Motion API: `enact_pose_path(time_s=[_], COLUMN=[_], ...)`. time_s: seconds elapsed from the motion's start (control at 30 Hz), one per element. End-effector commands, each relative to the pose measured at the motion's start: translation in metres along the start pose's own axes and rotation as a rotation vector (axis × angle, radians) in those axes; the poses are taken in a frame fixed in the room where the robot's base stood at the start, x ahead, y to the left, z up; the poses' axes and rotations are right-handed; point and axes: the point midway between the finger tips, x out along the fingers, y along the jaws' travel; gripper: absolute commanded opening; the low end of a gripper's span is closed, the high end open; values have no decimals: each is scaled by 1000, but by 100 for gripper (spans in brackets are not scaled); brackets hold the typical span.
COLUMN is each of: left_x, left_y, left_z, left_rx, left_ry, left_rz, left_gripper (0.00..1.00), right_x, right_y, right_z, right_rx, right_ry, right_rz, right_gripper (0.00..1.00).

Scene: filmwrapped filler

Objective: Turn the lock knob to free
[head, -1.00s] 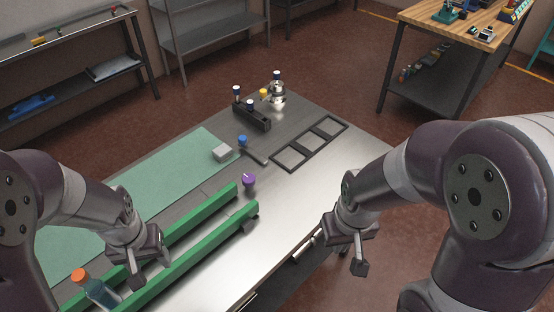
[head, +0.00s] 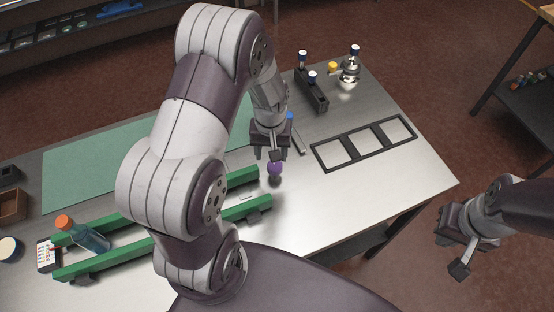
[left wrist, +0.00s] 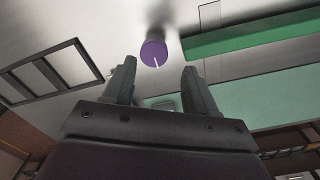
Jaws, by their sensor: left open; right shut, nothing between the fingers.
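The purple lock knob (head: 275,169) stands on the metal table by the right end of the green rails. In the left wrist view the knob (left wrist: 154,53) shows its round purple face with a white line on it. My left gripper (head: 269,157) is open and just behind the knob in the head view. In the left wrist view the knob lies beyond and between the two fingertips (left wrist: 158,68), with nothing seen held. My right gripper (head: 459,262) is shut and empty, off the table's right edge.
Two green rails (head: 225,211) run along the table, with an orange-capped bottle (head: 92,237) at their left end. A black three-window frame (head: 363,143) lies to the right. A black rack (head: 312,92) and a metal flask (head: 350,68) stand at the back.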

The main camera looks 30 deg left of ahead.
Motion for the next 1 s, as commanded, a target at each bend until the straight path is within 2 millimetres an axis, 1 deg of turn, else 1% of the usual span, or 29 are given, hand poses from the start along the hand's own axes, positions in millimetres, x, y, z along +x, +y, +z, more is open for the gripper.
enact_pose_path(time_s=[0.03,0.1,0.2,0.3,0.4,0.5,0.73,0.77,0.8,0.87,1.0], left_x=[11,28,46,59,66,70,70,70,70,70,70], left_y=[0,0,0,0,0,0,0,0,0,0,0], left_z=[1,0,0,0,0,0,-1,-1,0,-1,0], left_rx=[1,1,1,1,1,1,2,1,1,2,1], left_ry=[-5,-3,-1,0,1,2,2,2,2,2,2], left_rz=[-1,-1,0,0,0,0,1,1,1,1,1], left_gripper=[57,57,57,57,57,57,57,47,34,16,16], right_x=[-4,-7,-9,-10,-11,-11,-10,-10,-10,-10,-10], right_y=[0,0,0,0,0,0,0,0,0,0,0], right_z=[-1,-1,-1,-2,-2,-2,-2,-2,-2,-2,-2], right_rx=[0,0,0,0,0,0,0,0,0,0,0], right_ry=[0,0,0,0,0,0,0,0,0,0,0], right_rz=[0,0,0,0,0,0,0,0,0,0,0], right_gripper=[0,0,0,0,0,0,0,0,0,0,0])
